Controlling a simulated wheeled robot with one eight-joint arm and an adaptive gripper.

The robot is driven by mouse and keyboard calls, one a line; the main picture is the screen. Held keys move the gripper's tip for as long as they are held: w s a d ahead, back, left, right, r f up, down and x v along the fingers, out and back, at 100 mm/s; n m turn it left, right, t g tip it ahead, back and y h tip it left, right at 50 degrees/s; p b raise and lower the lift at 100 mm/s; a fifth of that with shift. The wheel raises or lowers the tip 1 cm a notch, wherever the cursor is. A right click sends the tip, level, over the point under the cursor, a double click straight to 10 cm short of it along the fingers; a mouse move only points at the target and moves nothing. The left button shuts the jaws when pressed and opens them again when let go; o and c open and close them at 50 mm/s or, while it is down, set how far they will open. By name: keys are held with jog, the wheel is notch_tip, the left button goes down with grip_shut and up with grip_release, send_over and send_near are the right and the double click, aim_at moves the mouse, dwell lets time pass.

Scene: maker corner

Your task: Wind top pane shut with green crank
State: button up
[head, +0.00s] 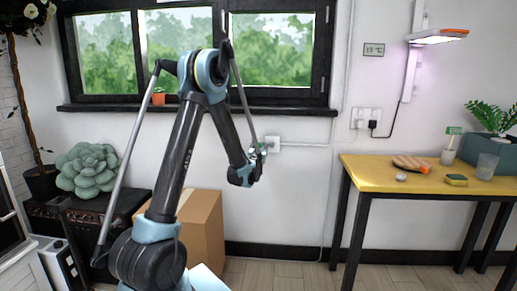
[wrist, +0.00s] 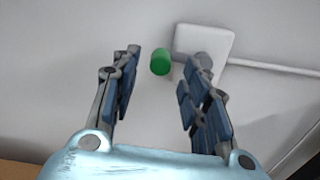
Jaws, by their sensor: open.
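The green crank handle (wrist: 160,62) shows in the wrist view as a short green cylinder against the wall. It lies between the tips of my open gripper (wrist: 162,68), with a gap on both sides; I cannot tell whether the tips reach it in depth. The white crank box (wrist: 204,38) is just right of it, with a grey hub partly behind the right finger. In the head view the box (head: 273,143) is on the wall below the window (head: 225,45), and my gripper (head: 259,153) is at its left. The window's top is cut off, so the top pane's state cannot be told.
A yellow table (head: 375,172) with small items stands at the right. A cardboard box (head: 203,225) is on the floor behind my arm. A succulent (head: 88,168) and an orange pot (head: 158,99) are at the left. A pale conduit (wrist: 270,68) leaves the crank box.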

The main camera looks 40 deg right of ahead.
aim_at(260, 146)
jog(key=shift+x, duration=2.25)
grip_shut()
